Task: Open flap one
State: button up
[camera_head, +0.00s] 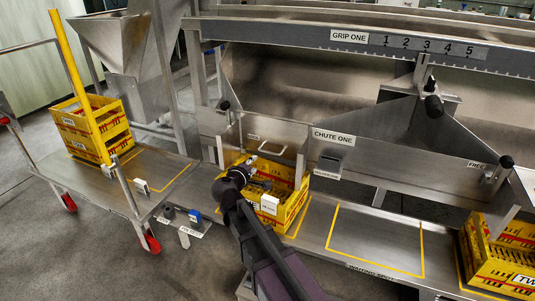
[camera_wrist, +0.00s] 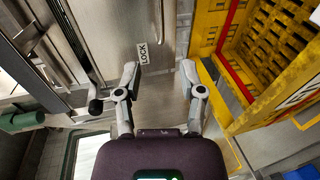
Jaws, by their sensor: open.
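A metal flap (camera_head: 289,133) with a pale bar handle (camera_head: 270,148) is at the left end of the panel marked CHUTE ONE (camera_head: 333,137), above a yellow crate (camera_head: 293,207). The flap looks closed. A black-knobbed lever (camera_head: 225,106) is at the flap's upper left; a black knob also shows in the wrist view (camera_wrist: 95,106). My gripper (camera_wrist: 160,72) is open and empty, facing the metal face. In the head view my gripper (camera_head: 248,163) is below the handle, over the crate.
A cart (camera_head: 176,183) with stacked yellow crates (camera_head: 97,123) and a yellow post (camera_head: 79,85) stands at left. Another crate (camera_head: 500,262) is at lower right. The yellow-outlined shelf spot (camera_head: 375,240) is empty.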

aim_at(267, 152)
jog(key=b+x, duration=0.2)
jog(key=x, duration=1.1)
jog(key=shift+b, duration=0.3)
jog(key=shift+s, duration=0.1)
grip_shut()
